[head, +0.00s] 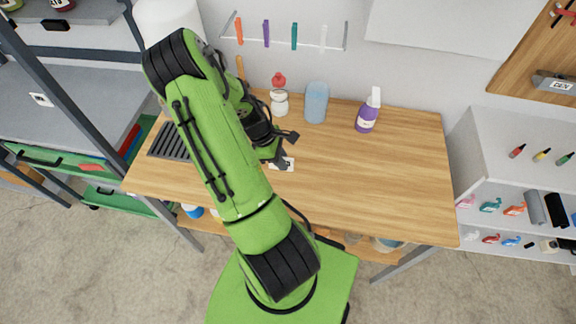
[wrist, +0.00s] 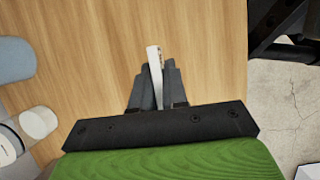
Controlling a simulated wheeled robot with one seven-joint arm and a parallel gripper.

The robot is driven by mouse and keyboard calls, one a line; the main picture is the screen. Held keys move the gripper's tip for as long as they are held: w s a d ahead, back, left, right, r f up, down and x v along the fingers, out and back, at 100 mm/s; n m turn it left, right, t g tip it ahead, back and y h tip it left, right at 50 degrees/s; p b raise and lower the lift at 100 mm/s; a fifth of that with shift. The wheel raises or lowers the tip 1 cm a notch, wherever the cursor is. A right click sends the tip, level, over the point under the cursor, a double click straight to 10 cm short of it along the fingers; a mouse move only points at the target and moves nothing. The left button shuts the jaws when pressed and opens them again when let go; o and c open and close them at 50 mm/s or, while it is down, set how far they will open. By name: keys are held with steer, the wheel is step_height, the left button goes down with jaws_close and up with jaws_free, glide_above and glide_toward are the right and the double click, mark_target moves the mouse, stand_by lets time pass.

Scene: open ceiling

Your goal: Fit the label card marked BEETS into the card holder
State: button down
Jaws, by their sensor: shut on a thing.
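My gripper (wrist: 155,88) is shut on a thin white card (wrist: 153,62), which stands edge-on between the grey fingers and sticks out past their tips. In the head view my gripper (head: 279,156) is low over the wooden table, left of its middle. The white card (head: 286,164) shows beside the fingertips with a dark mark too small to read. Whether it touches the table I cannot tell. A small dark piece (head: 56,25) on the front edge of the upper left shelf may be a card holder; I cannot be sure. Another white card (head: 41,99) lies on the grey shelf below.
A red-topped white bottle (head: 279,102), a blue cylinder (head: 315,102) and a purple spray bottle (head: 367,112) stand at the table's back. A dark slatted rack (head: 170,142) is at its left. The table's right half (head: 400,175) is clear. Dark shelf posts (head: 55,78) stand at left.

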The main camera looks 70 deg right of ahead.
steer(key=shift+d+f, duration=0.1)
steer(key=shift+f, duration=1.85)
steer(key=shift+f, duration=0.1)
steer(key=shift+f+b, duration=0.15)
steer(key=shift+b, duration=0.15)
steer(key=c, duration=1.1)
jaws_free()
steer(key=shift+c, duration=0.2)
steer(key=shift+r+p, duration=0.3)
steer(key=shift+r, duration=0.05)
steer(key=v, duration=1.2)
steer(key=shift+p, duration=0.4)
